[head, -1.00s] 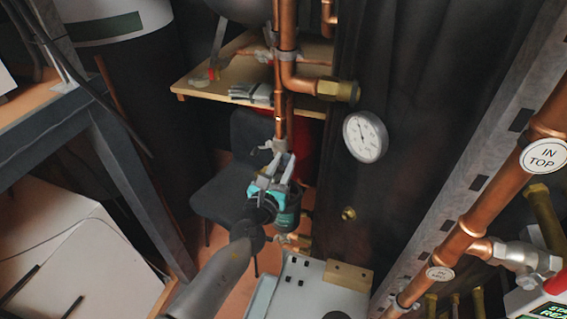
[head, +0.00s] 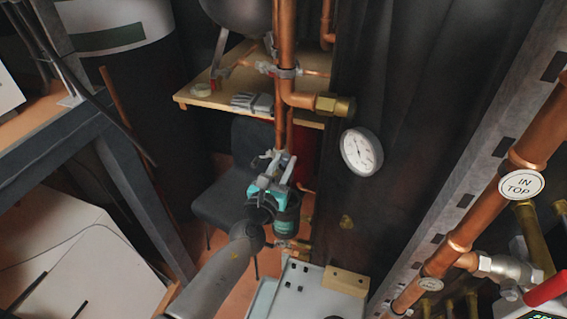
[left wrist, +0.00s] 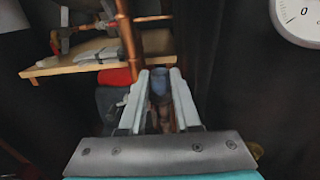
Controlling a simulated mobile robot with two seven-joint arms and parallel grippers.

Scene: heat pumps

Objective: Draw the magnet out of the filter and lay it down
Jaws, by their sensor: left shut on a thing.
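My left gripper (head: 281,160) reaches up from the lower middle of the head view, at the foot of the vertical copper pipe. Its fingers are closed around a small bluish piece that looks like the magnet's top (left wrist: 159,82), seen between the fingertips in the left wrist view. I cannot tell how far the magnet sits inside the filter. My right gripper is not in view.
A wooden shelf (head: 195,100) holding grey gloves (head: 252,103) is behind the pipe. A round gauge (head: 361,152) is to the right. A white-grey box top (head: 305,290) with a wooden block (head: 345,281) lies below. Labelled copper pipes (head: 458,238) run along the right.

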